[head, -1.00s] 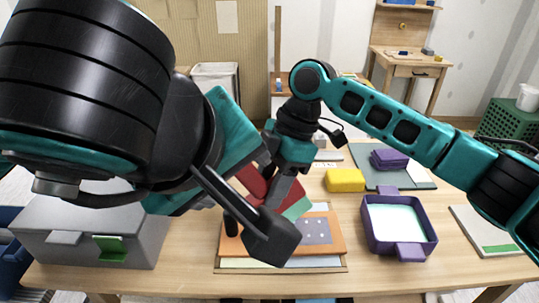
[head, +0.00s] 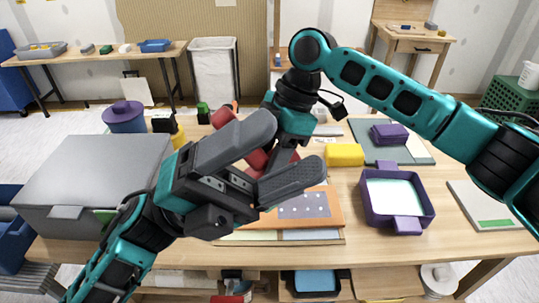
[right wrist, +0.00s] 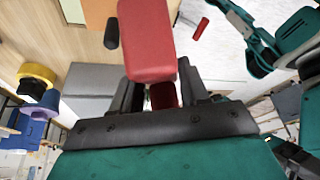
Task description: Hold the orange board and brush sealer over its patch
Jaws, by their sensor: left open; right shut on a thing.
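The orange board (head: 335,214) lies flat on the table, with a grey dotted patch (head: 303,206) on its top. My left gripper (head: 288,148) is open and empty, in front of the board's left part and hiding it. My right gripper (right wrist: 158,88) is shut on a red brush-like tool (right wrist: 148,40) above the board's far side. In the head view, the left gripper mostly hides that tool and the right fingertips. A purple tray (head: 418,212) holding pale liquid stands right of the board. In the right wrist view, a black handle (right wrist: 112,33) shows at the board's edge.
A grey box (head: 95,165) takes up the table's left end. A yellow block (head: 345,154) and purple blocks (head: 389,134) lie behind the board and tray. A flat panel (head: 486,205) lies at the right. A red cylinder (right wrist: 200,28) shows in the right wrist view.

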